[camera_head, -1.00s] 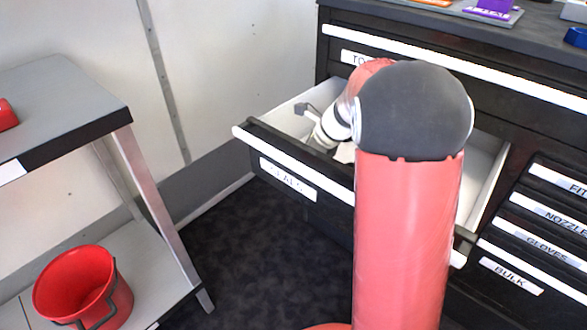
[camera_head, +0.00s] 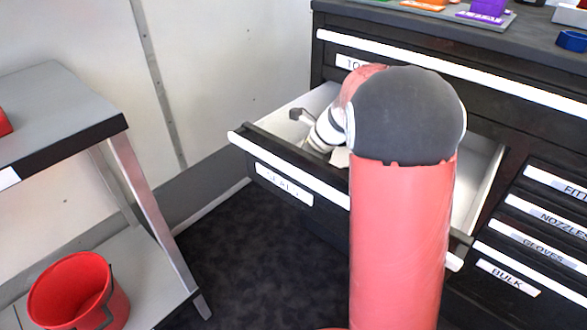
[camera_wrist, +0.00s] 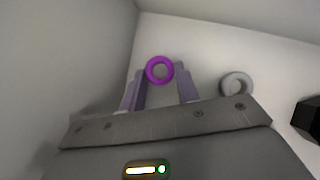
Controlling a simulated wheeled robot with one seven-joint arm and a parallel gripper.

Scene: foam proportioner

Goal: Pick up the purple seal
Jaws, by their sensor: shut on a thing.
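The purple seal (camera_wrist: 160,59), a small ring, shows in the wrist view between the two fingertips of my gripper (camera_wrist: 160,76). My gripper is shut on it, with one finger on each side of the ring. The ring is at the floor of the open white-lined drawer; I cannot tell whether it touches the floor. In the head view my arm reaches into the drawer labelled SEALS (camera_head: 283,185), and the arm hides the gripper's fingers and the seal.
A grey ring (camera_wrist: 226,88) lies to the right of my gripper, with a black block (camera_wrist: 309,118) farther right. Drawer walls rise close on the left and behind. A grey shelf unit (camera_head: 60,100) with a red bucket (camera_head: 75,295) stands left; dark floor lies between.

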